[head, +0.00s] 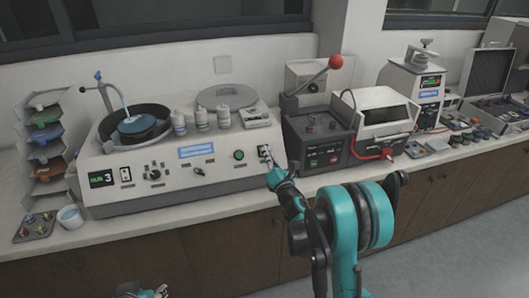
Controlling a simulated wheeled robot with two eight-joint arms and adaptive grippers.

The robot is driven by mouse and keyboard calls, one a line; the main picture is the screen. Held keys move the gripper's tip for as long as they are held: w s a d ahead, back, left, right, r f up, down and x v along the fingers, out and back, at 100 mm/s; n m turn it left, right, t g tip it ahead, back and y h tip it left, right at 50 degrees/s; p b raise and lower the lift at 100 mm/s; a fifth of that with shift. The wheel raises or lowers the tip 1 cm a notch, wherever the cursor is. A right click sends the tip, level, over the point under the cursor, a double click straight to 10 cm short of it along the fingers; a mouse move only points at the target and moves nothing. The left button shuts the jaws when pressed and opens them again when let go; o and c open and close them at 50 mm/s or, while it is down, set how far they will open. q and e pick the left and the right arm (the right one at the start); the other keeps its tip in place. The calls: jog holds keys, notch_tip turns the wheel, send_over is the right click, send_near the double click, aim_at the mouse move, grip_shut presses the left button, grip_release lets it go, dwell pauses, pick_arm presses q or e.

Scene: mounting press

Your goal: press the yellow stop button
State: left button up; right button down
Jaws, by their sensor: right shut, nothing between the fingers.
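My right gripper (269,163) is shut and empty. Its tips are at the right end of the front panel of the grey-white polishing machine (215,181), in front of a small pale plate with a dark part (264,151). No yellow button is clearly visible; the gripper covers part of that spot. I cannot tell if the tips touch the panel. A round green button (239,155) is just left of the gripper. Part of my left arm shows at the bottom edge, and its gripper (145,292) is cut off there.
The mounting press (318,140) with a red-knobbed lever (335,62) stands right of the gripper. Bottles (201,119) stand on the polishing machine. A cup (70,216) and small tray (36,226) are at the left. The floor (455,240) in front is clear.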

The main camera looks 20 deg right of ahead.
jog(key=shift+f, duration=0.1)
dwell(0.3)
jog(key=shift+w+f+b, duration=0.2)
jog(key=shift+w+b, duration=0.1)
jog(key=shift+b, duration=0.1)
jog(key=shift+s+r, duration=0.25)
dwell(0.4)
jog(key=shift+s+r, duration=0.3)
jog(key=shift+s, duration=0.05)
jog(key=shift+s+r+p, duration=0.45)
jog(key=shift+s+r, duration=0.3)
jog(key=shift+s, duration=0.3)
jog(key=shift+s+r+p, duration=0.45)
jog(key=shift+s+r, duration=0.3)
jog(key=shift+s, duration=0.3)
